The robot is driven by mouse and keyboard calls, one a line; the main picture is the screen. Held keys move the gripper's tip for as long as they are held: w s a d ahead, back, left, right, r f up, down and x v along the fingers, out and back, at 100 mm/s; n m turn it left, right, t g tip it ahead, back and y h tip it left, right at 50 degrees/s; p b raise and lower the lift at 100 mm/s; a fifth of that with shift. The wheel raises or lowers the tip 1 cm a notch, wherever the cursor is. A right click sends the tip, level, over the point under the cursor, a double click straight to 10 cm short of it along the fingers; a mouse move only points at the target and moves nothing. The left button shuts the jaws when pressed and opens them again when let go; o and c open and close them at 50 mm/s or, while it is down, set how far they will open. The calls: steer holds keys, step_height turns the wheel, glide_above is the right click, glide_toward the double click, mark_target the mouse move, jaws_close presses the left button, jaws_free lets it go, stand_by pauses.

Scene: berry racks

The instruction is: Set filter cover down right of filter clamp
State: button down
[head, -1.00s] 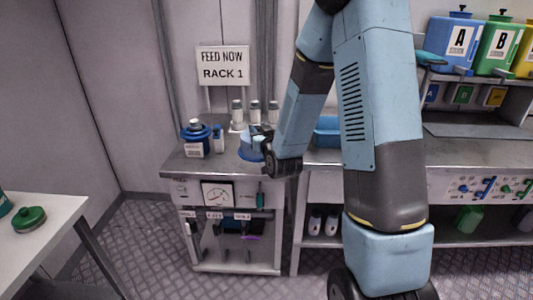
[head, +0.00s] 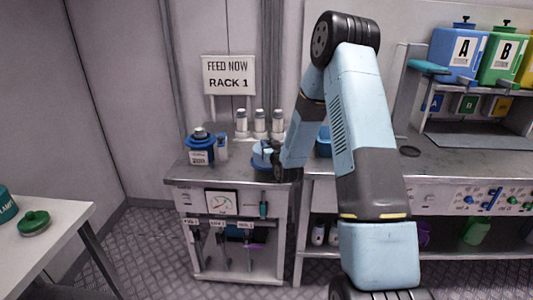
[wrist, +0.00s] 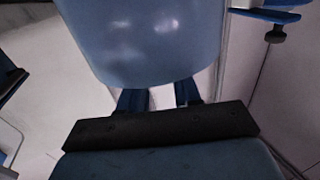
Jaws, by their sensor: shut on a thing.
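The filter cover looks to be the blue rounded piece (wrist: 145,40) that fills the upper middle of the wrist view, between and beyond my fingertips. In the head view it seems to be the blue disc (head: 260,161) low over the right part of the small rack's top; whether it touches the top I cannot tell. My gripper (head: 272,152) is shut on it, partly hidden by its own wrist. A blue-and-white upright piece (head: 221,148), possibly the filter clamp, stands left of the cover, beside a blue-lidded labelled jar (head: 200,147).
Several grey-capped white vials (head: 260,122) stand behind my gripper. A sign reading RACK 1 (head: 228,75) is behind. The rack's front left top is clear.

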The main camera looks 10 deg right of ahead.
steer(key=shift+w+d+f, duration=0.15)
steer(key=shift+w+f, duration=0.25)
steer(key=shift+f, duration=1.5)
steer(key=shift+f, duration=0.1)
steer(key=c, duration=0.8)
jaws_free()
